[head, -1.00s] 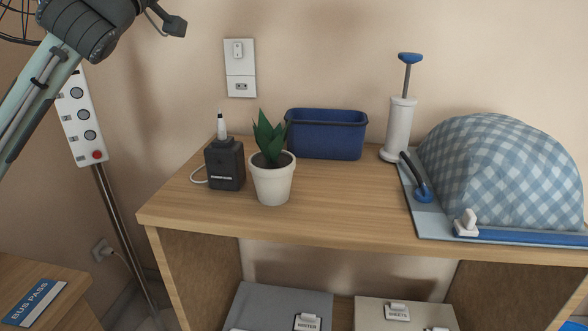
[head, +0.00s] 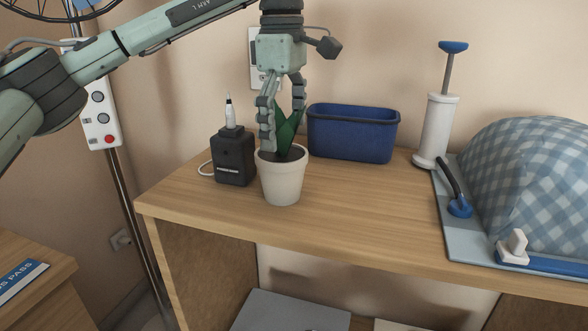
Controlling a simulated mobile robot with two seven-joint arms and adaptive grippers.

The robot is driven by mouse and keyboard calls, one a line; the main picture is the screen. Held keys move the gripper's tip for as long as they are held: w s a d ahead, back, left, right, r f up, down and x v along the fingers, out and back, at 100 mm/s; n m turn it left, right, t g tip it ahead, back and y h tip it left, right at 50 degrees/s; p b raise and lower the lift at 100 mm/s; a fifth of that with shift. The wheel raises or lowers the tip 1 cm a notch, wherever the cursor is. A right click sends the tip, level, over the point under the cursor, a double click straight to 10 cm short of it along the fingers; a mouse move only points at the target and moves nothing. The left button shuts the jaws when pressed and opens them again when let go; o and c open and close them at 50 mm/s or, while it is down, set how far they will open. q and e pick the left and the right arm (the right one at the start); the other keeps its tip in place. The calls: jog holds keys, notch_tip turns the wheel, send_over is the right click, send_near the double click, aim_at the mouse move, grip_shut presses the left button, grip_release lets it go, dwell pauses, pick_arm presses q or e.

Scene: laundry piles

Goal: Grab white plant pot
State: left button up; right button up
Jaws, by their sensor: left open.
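The white plant pot (head: 283,182) stands upright on the wooden shelf top and holds a green spiky plant (head: 286,136). My left gripper (head: 281,142) points down above the pot with its jaws open. Its fingers are on either side of the leaves and partly hide them. The left fingertip appears close to the pot's rim; I cannot tell whether it touches. My right gripper is not in view.
A black charger box (head: 235,157) stands just left of the pot. A blue bin (head: 352,134) is behind it to the right. A white pump (head: 437,125) and a checked cloth mound (head: 530,180) stand farther right. The shelf top (head: 368,218) is clear in front.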

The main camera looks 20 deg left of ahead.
aim_at(281, 174)
pick_arm(q)
jog(key=shift+a+f, duration=0.3)
jog(key=shift+f, duration=0.15)
jog(key=shift+s+f, duration=0.1)
jog(key=shift+f, duration=0.75)
jog(key=f, duration=0.5)
jog(key=shift+s+f, duration=0.1)
jog(key=shift+s, duration=0.25)
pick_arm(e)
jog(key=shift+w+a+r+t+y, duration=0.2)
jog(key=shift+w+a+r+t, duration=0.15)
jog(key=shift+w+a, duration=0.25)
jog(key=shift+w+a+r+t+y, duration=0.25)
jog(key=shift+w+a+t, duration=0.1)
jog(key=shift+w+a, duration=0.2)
pick_arm(q)
jog(key=shift+c, duration=0.2)
jog(key=c, duration=1.5)
jog(key=shift+d, duration=0.1)
jog(key=shift+c, duration=0.4)
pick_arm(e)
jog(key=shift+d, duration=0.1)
pick_arm(q)
jog(key=shift+r, duration=0.2)
